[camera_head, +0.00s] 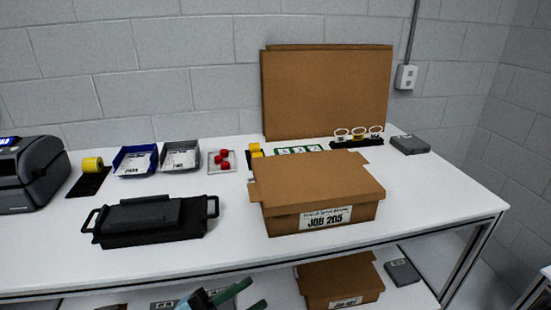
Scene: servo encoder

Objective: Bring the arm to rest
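My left gripper (257,292) shows at the bottom edge of the head view, low in front of the table's front edge. Its two green fingers are spread apart with nothing visible between them. Most of my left arm is below the picture. My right gripper does not show. A closed cardboard box (290,222) labelled JOB 205 stands on the white table (420,205), above and right of my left gripper, apart from it.
A black handled tray (150,222) lies left of the box. A printer (28,175), blue bin (135,160) and grey bin (180,156) stand behind. A lower shelf holds another cardboard box (340,280). The tabletop's right front is clear.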

